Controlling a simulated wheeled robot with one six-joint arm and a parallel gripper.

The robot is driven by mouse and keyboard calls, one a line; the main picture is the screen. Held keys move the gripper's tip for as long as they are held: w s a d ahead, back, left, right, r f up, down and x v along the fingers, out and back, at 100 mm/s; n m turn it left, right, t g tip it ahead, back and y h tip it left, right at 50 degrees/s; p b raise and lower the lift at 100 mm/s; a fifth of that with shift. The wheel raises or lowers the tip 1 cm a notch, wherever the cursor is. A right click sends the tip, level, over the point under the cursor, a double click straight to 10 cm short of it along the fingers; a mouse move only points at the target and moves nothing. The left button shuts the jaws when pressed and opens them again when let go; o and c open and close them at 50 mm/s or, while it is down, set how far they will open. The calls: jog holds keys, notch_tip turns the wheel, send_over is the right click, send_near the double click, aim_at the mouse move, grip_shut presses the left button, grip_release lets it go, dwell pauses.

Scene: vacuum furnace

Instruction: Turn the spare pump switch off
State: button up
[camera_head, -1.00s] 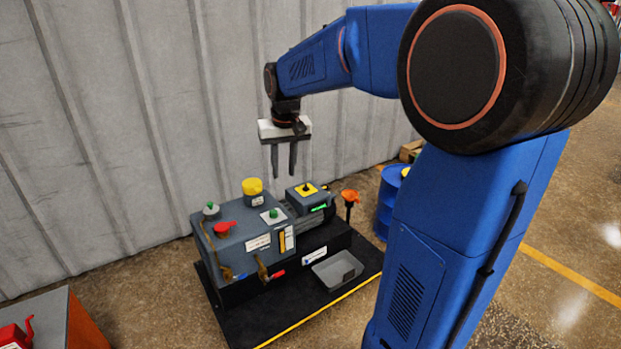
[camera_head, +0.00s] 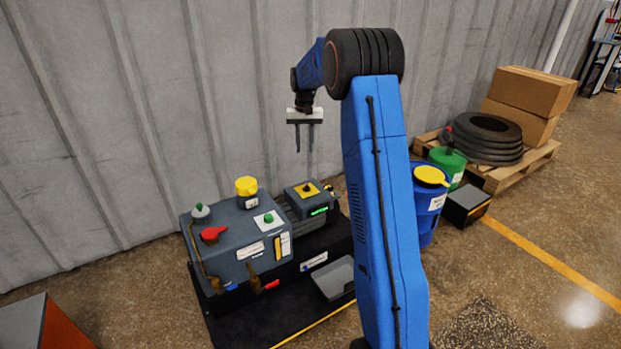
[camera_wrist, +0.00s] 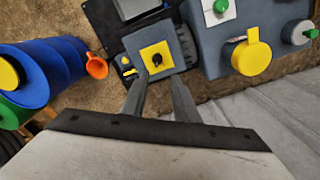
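The pump unit (camera_head: 232,233) is a grey machine on a black base by the wall. On its right end is a grey box with a yellow plate and a black rotary knob (camera_head: 308,189), which looks like the switch. A green light (camera_head: 319,211) shows on the box's front. In the wrist view the black knob (camera_wrist: 157,59) sits on its yellow plate just beyond the fingertips. My gripper (camera_head: 305,149) hangs above the box, fingers down, parted and empty. It also shows in the wrist view (camera_wrist: 158,84). It touches nothing. The knob's exact setting is too small to read.
A grey tray (camera_head: 334,279) lies in front. A blue drum (camera_head: 428,208) stands right, partly behind my arm. The corrugated wall (camera_head: 150,100) is close behind.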

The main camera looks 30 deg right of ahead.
jog(key=w+d+f, duration=0.1)
send_near(307, 188)
jog(key=f, duration=0.2)
jog(key=w+f, duration=0.1)
jog(key=f, duration=0.2)
jog(key=d+f, duration=0.1)
jog(key=f, duration=0.2)
jog(key=shift+w, duration=0.4)
grip_shut()
